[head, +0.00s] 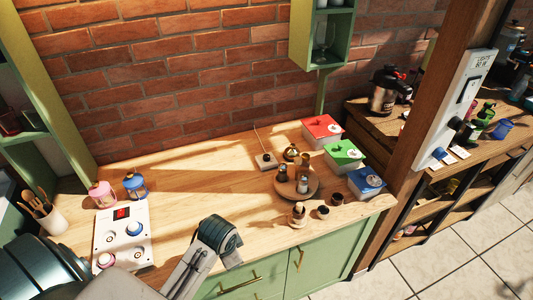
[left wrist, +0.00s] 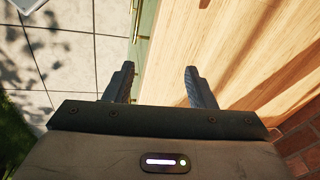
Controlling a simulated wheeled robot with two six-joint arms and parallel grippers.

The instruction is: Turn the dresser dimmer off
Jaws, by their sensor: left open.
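A white wall panel (head: 458,100), lettered "LIGHTS" at its top, is on the wooden post at the right. It has a dark switch (head: 470,90) and a dark round knob (head: 462,129) low down. I cannot tell how the knob is set. In the left wrist view my left gripper (left wrist: 160,85) is open and empty above the counter's front edge. In the head view my left arm reaches over that edge, far from the panel; its fingertips are not clear.
On the wooden counter (head: 215,180) stand a round tray (head: 312,190) with jars, red, green and blue boxes, two small lanterns and a utensil cup (head: 54,222). Small dark cups stand near the front edge. The middle of the counter is clear.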

